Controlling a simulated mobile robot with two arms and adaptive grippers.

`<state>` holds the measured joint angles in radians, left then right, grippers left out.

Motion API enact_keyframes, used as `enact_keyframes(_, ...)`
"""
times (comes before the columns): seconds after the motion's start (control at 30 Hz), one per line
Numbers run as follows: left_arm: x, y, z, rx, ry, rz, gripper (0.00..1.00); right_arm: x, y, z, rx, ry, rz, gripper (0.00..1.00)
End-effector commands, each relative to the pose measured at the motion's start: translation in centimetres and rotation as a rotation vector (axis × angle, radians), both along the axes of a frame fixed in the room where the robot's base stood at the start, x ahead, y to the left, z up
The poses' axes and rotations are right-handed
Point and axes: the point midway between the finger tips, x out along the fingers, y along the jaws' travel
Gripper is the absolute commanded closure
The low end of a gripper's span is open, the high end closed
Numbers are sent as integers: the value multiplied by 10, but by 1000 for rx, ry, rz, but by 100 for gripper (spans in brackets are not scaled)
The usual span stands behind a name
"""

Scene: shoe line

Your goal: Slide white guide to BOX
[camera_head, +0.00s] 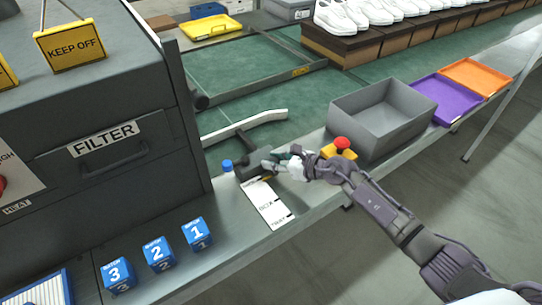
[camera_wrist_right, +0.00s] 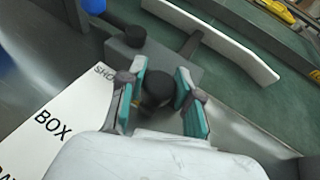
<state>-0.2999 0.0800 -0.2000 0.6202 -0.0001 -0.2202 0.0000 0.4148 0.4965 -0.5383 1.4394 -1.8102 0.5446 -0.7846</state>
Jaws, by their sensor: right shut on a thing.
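The white guide (camera_head: 245,126) is a curved white bar over the green conveyor, joined by a dark rod to a grey block (camera_head: 252,166). The guide also shows at the top of the right wrist view (camera_wrist_right: 215,38). My right gripper (camera_head: 274,166) is at the block, its teal-padded fingers (camera_wrist_right: 160,98) closed around a black knob (camera_wrist_right: 158,86). The white label (camera_head: 266,204) lies in front of the block on the steel ledge. In the wrist view, BOX is readable on it, and the knob is beside the end starting "SHO". My left gripper is not in view.
A blue-capped item (camera_head: 227,165) stands left of the block. A red button on a yellow base (camera_head: 342,146) and a grey bin (camera_head: 385,112) are to the right. The dark FILTER machine (camera_head: 105,140) fills the left. Numbered blue cubes (camera_head: 158,252) sit in front.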

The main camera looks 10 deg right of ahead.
Motion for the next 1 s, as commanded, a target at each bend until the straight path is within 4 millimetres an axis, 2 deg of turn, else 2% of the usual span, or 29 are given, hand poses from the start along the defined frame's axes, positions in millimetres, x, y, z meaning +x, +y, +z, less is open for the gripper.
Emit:
enact_keyframes(0.03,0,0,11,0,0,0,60,-14,-6,1,-5,9,0,100)
enact_keyframes(0.1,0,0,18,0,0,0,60,-31,-13,1,-6,9,1,100)
enact_keyframes(0.3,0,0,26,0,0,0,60,-65,-26,-1,-4,8,1,100)
enact_keyframes(0.4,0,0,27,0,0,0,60,-71,-27,-1,-4,6,1,100)
enact_keyframes(0.67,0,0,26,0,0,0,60,-70,-27,-1,-3,5,1,100)
enact_keyframes(0.7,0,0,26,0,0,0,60,-70,-27,-1,-3,5,1,64)
enact_keyframes(0.83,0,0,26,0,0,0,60,-70,-27,-1,-2,5,1,42)
enact_keyframes(1.0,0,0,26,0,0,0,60,-70,-27,-1,-3,4,1,40)
